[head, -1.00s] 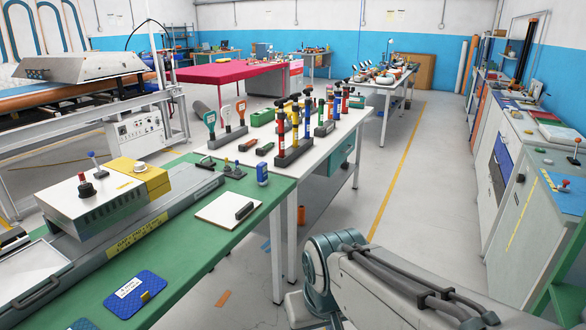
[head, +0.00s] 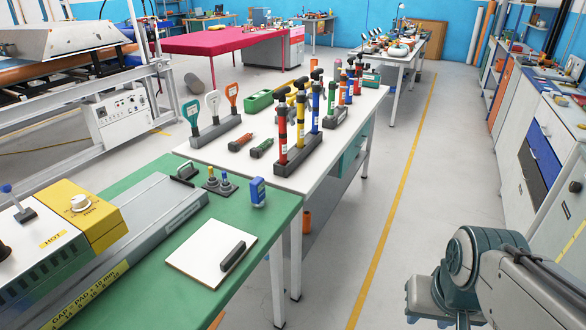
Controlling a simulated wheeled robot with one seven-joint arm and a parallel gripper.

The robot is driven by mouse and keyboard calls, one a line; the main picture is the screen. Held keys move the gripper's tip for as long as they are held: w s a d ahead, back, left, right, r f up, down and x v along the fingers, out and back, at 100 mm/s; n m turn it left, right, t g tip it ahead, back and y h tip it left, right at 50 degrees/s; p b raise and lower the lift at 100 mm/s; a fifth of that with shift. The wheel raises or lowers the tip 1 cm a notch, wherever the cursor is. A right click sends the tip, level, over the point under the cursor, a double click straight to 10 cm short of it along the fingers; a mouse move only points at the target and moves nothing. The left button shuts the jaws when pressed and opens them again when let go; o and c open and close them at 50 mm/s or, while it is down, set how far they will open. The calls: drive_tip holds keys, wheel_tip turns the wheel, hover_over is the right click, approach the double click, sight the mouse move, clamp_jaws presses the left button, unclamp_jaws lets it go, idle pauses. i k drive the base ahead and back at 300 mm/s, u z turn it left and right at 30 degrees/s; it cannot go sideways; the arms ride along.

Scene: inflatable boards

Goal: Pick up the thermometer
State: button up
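A small blue upright device with a pale face (head: 258,191), which looks like the thermometer, stands on the green-topped table (head: 165,274) near its far right corner. It is small in the view, so I cannot read its display or be sure what it is. Nothing touches it. My own arm shows at the lower right, well to the right of the table and apart from the device.
A white pad with a black bar (head: 212,252) lies in front of the device; small knobs (head: 218,184) stand left of it. The white table behind (head: 215,151) holds racks of pumps and paddles. Clear floor with a yellow line (head: 396,190) runs along the right.

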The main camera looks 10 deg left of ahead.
sight(258, 186)
drive_tip(key=u, duration=0.35)
drive_tip(key=i, duration=0.95)
drive_tip(key=u, duration=1.25)
drive_tip(key=i, duration=0.35)
drive_tip(key=u, duration=0.2)
